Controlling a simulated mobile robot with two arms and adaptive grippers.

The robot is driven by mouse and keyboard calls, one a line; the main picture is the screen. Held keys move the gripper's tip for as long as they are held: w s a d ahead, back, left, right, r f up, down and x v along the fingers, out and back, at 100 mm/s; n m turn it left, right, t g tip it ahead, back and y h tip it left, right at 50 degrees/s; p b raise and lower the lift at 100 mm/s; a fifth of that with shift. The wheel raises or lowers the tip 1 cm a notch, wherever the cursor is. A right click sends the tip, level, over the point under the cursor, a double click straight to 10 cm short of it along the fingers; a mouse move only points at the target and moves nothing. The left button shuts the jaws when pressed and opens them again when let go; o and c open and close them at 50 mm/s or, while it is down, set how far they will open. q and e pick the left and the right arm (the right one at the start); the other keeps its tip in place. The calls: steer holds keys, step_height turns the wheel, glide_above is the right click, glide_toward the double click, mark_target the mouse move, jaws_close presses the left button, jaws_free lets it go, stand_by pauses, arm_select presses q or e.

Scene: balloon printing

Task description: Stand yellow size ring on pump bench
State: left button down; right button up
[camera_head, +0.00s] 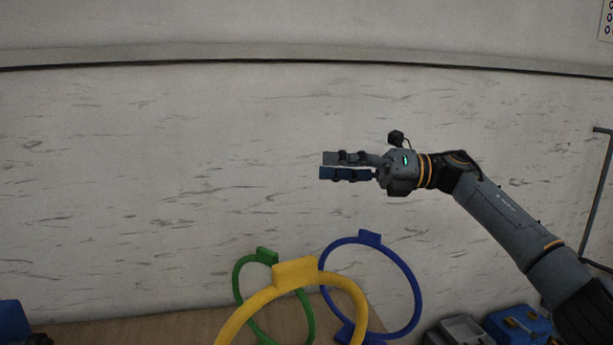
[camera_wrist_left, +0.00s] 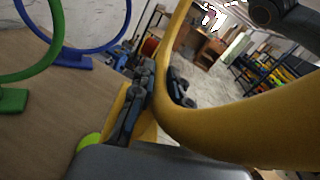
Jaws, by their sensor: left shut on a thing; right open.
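The yellow size ring (camera_head: 296,271) stands up large at the bottom of the head view, in front of the other rings; its lower part is cut off. In the left wrist view, the yellow ring (camera_wrist_left: 240,130) sweeps close past the camera. My left gripper (camera_wrist_left: 135,105) is shut on it there; the exact contact is partly hidden. The wooden bench top (camera_wrist_left: 40,145) lies beside and below the gripper, and its edge shows in the head view (camera_head: 150,331). I cannot tell whether the ring touches it. My right gripper (camera_head: 326,166) is open and empty, raised before the wall.
A green ring (camera_head: 238,280) and a blue ring (camera_head: 408,275) stand upright on the bench behind the yellow one. Blue and grey items (camera_head: 520,324) sit low at the right. A dark blue thing (camera_head: 12,320) is at the left edge.

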steer(key=s+a+r+n+g+h, duration=0.2)
steer(key=s+a+n+g+h, duration=0.1)
steer(key=s+a+n+h, duration=0.65)
arm_select(q)
steer(key=shift+s, duration=0.1)
arm_select(e)
steer(key=r+n+t+h, duration=0.1)
steer(key=n+t+h, duration=0.1)
steer(key=n+h, duration=0.35)
glide_above(295, 261)
steer(key=w, duration=0.1)
steer(key=shift+w+d+r+m+h, duration=0.15)
steer(key=shift+m+h, duration=0.1)
steer(key=shift+m, duration=0.25)
steer(key=shift+s+d+r+m+h, duration=0.15)
steer(key=shift+m+h, duration=0.1)
steer(key=shift+m, duration=0.25)
steer(key=shift+t+h, duration=0.4)
steer(key=shift+h, duration=0.1)
steer(key=f, duration=0.7)
steer(key=s+f, duration=0.1)
steer(key=f, duration=0.3)
steer(key=shift+a+f, duration=0.3)
steer(key=shift+a, duration=0.1)
